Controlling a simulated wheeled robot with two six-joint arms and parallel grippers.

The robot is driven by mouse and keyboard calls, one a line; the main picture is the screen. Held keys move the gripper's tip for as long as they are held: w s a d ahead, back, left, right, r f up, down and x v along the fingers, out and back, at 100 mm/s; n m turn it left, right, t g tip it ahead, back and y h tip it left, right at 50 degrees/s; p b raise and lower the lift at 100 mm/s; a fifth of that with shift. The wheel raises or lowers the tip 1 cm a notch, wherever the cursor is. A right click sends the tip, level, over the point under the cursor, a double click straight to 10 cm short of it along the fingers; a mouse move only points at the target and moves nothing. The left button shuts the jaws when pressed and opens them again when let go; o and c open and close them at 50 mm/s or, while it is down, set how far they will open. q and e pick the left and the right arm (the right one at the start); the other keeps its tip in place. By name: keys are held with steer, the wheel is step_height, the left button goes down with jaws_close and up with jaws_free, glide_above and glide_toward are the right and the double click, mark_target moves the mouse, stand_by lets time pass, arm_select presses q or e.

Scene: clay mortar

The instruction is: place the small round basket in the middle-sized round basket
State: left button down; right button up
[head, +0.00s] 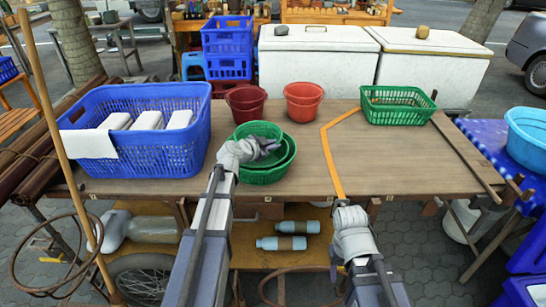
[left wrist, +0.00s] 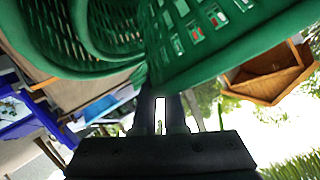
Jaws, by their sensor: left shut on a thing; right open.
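The small round basket (head: 258,129), green and slatted, shows just behind my left gripper (head: 272,147) on the table. The middle-sized round basket (head: 264,177), also green, stands below and around it, its rim wider to the right. The small basket's lower part is hidden, so I cannot tell if it rests on the bottom. My left gripper is shut on the small basket's rim. Green basket walls (left wrist: 215,35) fill the top of the left wrist view, above the fingers (left wrist: 160,115). My right gripper (head: 352,222) is open and empty, in front of the table's front edge.
A blue crate (head: 185,160) with white blocks and a cloth stands on the left of the table. Two red buckets (head: 303,98) (head: 245,101) stand behind the baskets. A green rectangular basket (head: 397,118) is at the back right. The table's middle right (head: 400,165) is clear.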

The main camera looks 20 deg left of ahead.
mark_target(273, 152)
arm_select(q)
steer(key=shift+f+b, duration=1.7)
steer(key=shift+f, duration=0.1)
steer(key=shift+f+b, duration=0.65)
steer(key=c, duration=1.2)
jaws_free()
steer(key=shift+c, duration=0.2)
